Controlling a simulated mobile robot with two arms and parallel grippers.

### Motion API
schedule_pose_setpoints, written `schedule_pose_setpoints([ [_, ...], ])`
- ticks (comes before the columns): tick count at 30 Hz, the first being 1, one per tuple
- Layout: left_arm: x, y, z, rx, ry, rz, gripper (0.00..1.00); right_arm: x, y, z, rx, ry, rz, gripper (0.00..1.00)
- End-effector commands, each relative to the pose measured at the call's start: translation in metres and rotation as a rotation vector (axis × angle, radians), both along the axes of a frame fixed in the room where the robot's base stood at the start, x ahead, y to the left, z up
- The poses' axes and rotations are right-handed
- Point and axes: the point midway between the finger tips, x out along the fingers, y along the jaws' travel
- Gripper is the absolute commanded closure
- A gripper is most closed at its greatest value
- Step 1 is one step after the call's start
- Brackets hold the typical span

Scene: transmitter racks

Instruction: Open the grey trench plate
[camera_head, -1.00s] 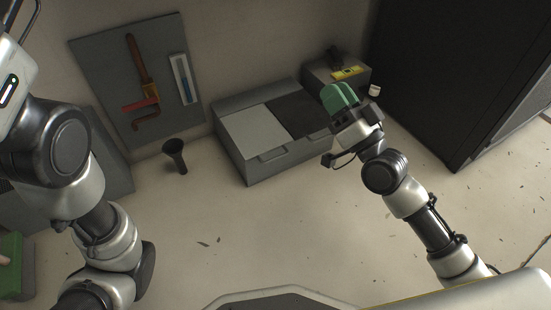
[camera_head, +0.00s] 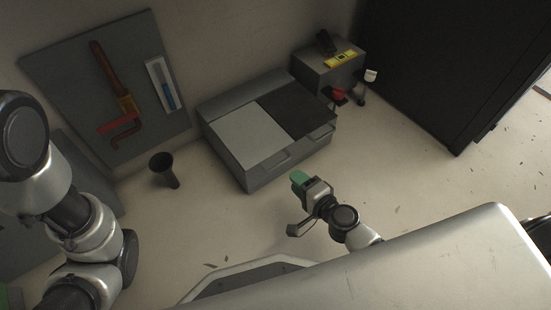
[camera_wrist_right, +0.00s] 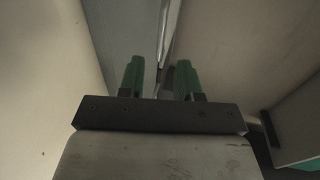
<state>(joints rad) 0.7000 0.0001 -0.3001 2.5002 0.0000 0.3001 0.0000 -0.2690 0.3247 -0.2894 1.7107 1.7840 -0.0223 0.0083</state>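The light grey trench plate (camera_head: 248,136) lies flat on the left part of a low grey box (camera_head: 222,150), beside a dark plate (camera_head: 297,108). My right gripper (camera_head: 299,177) is low in front of the box, apart from the plate in the head view. In the right wrist view its two green fingers (camera_wrist_right: 159,77) stand apart with nothing held between them; pale surfaces and a narrow grey strip lie beyond. My left arm shows at the left, but its gripper is out of frame.
A tool board (camera_head: 75,95) leans on the wall, with a dark funnel-like holder (camera_head: 165,170) on the floor before it. A small grey box (camera_head: 315,66) stands behind right, near a black cabinet (camera_head: 455,70).

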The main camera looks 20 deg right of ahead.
Motion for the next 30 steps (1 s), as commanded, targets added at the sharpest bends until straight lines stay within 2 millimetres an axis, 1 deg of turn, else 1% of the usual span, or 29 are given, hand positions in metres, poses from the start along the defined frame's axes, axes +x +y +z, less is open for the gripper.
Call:
schedule_pose_setpoints([
  [1, 0.000, 0.000, 0.002, 0.000, 0.000, 0.000, 0.28, 0.010, 0.003, 0.001, 0.000, -0.003, 0.000, 0.66],
  [6, 0.000, 0.000, 0.000, 0.000, 0.000, 0.000, 0.28, 0.041, 0.015, -0.008, 0.000, -0.004, 0.001, 0.66],
  [9, 0.000, 0.000, -0.002, 0.000, 0.000, 0.000, 0.28, 0.057, 0.020, -0.012, -0.002, -0.004, 0.002, 0.66],
  [13, 0.000, 0.000, -0.005, 0.000, 0.000, 0.000, 0.28, 0.072, 0.026, -0.016, -0.001, -0.003, 0.000, 0.66],
  [18, 0.000, 0.000, -0.006, 0.001, -0.001, 0.000, 0.28, 0.081, 0.030, -0.018, -0.003, -0.003, 0.001, 0.66],
  [26, 0.000, 0.000, -0.006, 0.001, -0.001, 0.000, 0.28, 0.082, 0.030, -0.018, -0.003, -0.002, 0.001, 0.66],
  [29, 0.000, 0.000, -0.006, 0.001, -0.001, 0.000, 0.28, 0.082, 0.030, -0.017, -0.003, -0.003, 0.001, 0.80],
  [30, 0.000, 0.000, -0.006, 0.001, -0.001, 0.000, 0.28, 0.082, 0.030, -0.017, -0.003, -0.003, 0.001, 0.86],
])
